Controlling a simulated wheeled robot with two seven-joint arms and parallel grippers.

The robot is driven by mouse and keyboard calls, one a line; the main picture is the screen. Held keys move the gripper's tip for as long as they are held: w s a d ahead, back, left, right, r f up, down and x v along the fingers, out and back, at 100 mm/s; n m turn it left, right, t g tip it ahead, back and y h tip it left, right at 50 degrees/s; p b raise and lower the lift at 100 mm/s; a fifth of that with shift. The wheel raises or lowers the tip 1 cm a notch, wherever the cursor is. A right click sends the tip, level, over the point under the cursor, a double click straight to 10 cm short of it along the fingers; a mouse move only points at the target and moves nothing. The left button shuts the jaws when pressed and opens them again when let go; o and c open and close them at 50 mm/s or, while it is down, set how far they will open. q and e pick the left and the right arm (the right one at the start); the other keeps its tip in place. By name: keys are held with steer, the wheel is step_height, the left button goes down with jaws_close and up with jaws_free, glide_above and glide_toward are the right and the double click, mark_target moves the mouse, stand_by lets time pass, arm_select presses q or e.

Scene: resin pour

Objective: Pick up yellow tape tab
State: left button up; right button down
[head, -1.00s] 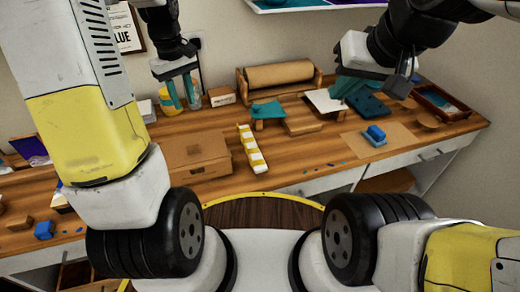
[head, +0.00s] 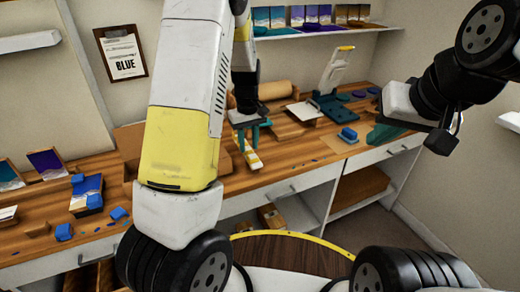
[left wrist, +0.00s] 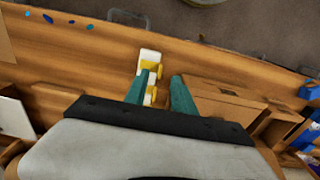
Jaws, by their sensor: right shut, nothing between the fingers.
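A white strip (head: 256,165) with yellow tape tabs (head: 250,155) lies on the wooden bench in the head view. The strip (left wrist: 149,54) and its yellow tabs (left wrist: 155,69) also show in the left wrist view, partly hidden by a finger. My left gripper (head: 249,146) points down over the strip with its teal fingers apart. In the left wrist view my left gripper (left wrist: 160,78) has the strip near its left finger, with nothing visibly held. My right gripper (head: 378,138) is shut and empty, at the right of the head view, away from the strip.
A cardboard box (left wrist: 222,98) lies beside the strip. A blue block (head: 348,134), a dark teal press-like device (head: 335,106) and a brown roll (head: 275,90) are on the bench to the right. Blue pieces (head: 64,232) lie at the left. The bench's front edge is close.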

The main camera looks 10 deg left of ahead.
mark_target(248, 157)
arm_select(q)
steer(key=f, duration=0.5)
steer(key=shift+w+a, duration=0.15)
steer(key=shift+a, duration=0.05)
jaws_close()
